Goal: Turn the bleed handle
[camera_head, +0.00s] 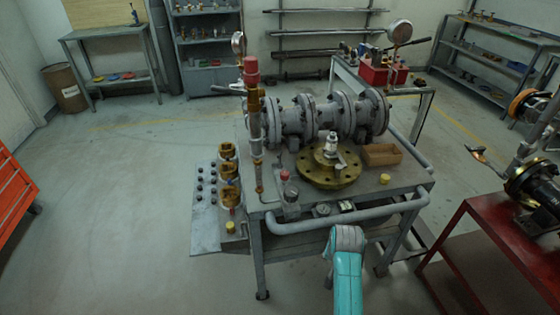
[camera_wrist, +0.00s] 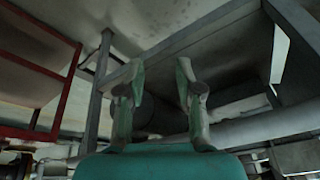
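No part is clearly marked as the bleed handle. A small silver fitting with a short lever (camera_head: 331,146) stands upright on the round brass flange (camera_head: 345,176) on the grey bench, in the head view. My gripper (camera_wrist: 160,66) shows in the wrist view with its two fingers apart and nothing between them. The fitting does not show in the wrist view. The wrist view looks at grey frame bars and a pipe, well away from the fitting.
A grey pipe rail (camera_head: 345,217) runs along the bench's front edge. A tall red-topped valve (camera_head: 252,110) stands at the left of the bench, and a wooden box (camera_head: 382,154) lies at right. A red table (camera_head: 490,225) stands right.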

